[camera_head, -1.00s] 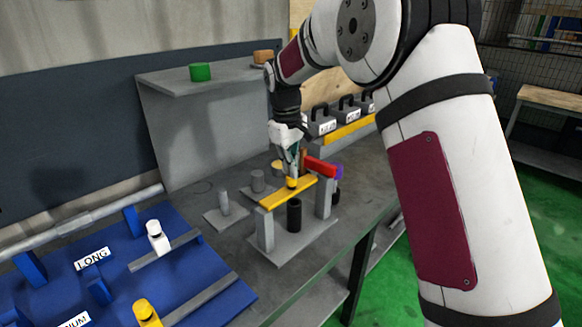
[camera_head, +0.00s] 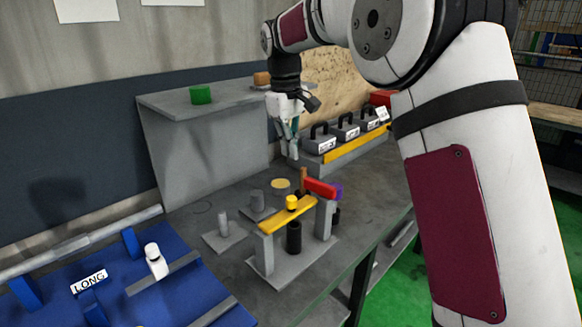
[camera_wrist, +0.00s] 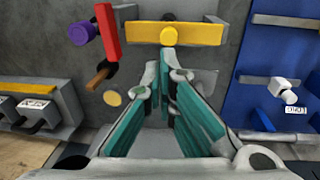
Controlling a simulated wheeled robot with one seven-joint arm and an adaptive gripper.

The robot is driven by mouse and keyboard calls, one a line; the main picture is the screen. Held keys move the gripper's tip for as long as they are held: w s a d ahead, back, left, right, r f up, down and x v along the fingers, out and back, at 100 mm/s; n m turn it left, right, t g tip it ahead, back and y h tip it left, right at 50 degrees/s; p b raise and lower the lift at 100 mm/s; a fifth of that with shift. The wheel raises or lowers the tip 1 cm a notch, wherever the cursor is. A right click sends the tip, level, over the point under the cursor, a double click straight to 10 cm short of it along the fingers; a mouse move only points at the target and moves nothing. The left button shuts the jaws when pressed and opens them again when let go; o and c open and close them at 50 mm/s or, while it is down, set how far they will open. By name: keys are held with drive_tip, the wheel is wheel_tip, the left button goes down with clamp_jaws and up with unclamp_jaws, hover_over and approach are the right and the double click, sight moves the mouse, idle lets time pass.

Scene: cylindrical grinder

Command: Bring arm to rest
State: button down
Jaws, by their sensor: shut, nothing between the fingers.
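My gripper (camera_head: 292,156) hangs fingers-down over the grey bench, above and behind a small fixture. Its fingers are shut and empty; in the wrist view the fingertips (camera_wrist: 165,75) show in the middle. The fixture has a yellow bar (camera_head: 275,221) lying across two grey posts, with a yellow knob (camera_head: 292,202) on top. The gripper is clear of the knob and the bar. The bar also shows at the top of the wrist view (camera_wrist: 200,34). My arm comes down from the upper right, bent at the elbow.
A red-headed hammer (camera_head: 320,188) and a purple piece (camera_wrist: 82,32) lie beside the fixture. Black-handled grey blocks (camera_head: 347,131) stand at the back right. A grey shelf (camera_head: 180,101) with a green cylinder (camera_head: 201,95) stands behind. A blue rack (camera_head: 185,285) is at the front left.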

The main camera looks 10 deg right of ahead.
drive_tip(key=s+d+r+m+t, duration=0.15)
drive_tip(key=s+r, duration=0.25)
drive_tip(key=s, duration=0.5)
drive_tip(key=s+d+r+m+t, duration=0.1)
drive_tip(key=s+d+r+m, duration=0.2)
drive_tip(key=s, duration=0.6)
drive_tip(key=s+d+f+m, duration=0.1)
drive_tip(key=s+f, duration=0.3)
drive_tip(key=s, duration=0.6)
drive_tip(key=s+d+f+m+t+y, duration=0.1)
drive_tip(key=s+f, duration=0.3)
drive_tip(key=s, duration=0.6)
drive_tip(key=shift+f, duration=0.1)
